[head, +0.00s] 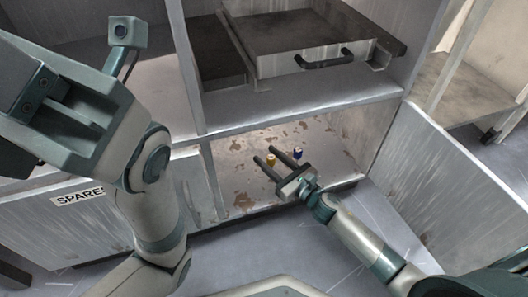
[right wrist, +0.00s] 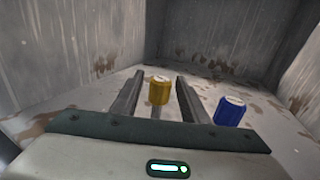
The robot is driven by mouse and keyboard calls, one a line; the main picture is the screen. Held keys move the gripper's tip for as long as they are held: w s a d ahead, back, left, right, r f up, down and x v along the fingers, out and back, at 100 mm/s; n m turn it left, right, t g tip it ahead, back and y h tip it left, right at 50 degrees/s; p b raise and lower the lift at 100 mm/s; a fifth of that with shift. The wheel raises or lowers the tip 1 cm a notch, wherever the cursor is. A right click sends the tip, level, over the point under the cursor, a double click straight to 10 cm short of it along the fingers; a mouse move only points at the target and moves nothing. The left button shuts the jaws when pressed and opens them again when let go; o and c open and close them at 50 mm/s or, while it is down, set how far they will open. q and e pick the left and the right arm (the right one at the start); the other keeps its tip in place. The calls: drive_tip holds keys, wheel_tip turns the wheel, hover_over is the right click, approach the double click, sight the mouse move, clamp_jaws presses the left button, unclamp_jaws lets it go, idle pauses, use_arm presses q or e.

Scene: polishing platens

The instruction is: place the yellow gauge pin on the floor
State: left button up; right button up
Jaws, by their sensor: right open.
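The yellow gauge pin (head: 271,159) stands upright on the stained floor of the lower cabinet compartment (head: 243,176). My right gripper (head: 265,154) reaches into this compartment with its fingers apart. In the right wrist view, the yellow pin (right wrist: 159,91) stands between the two open fingers (right wrist: 158,78), with a gap visible on each side.
A blue pin (head: 297,153) stands just right of my right gripper and shows outside the right finger in the wrist view (right wrist: 231,111). Compartment walls and the shelf above (head: 300,104) enclose the space. A cabinet door (head: 440,165) stands open at right. Grey floor (head: 285,240) lies in front.

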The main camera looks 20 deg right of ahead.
drive_tip(key=p+v, duration=0.2)
drive_tip(key=v, duration=0.6)
drive_tip(key=shift+s+d+r, duration=0.1)
drive_tip(key=shift+s, duration=0.15)
drive_tip(key=shift+s+d, duration=0.1)
drive_tip(key=shift+s, duration=0.15)
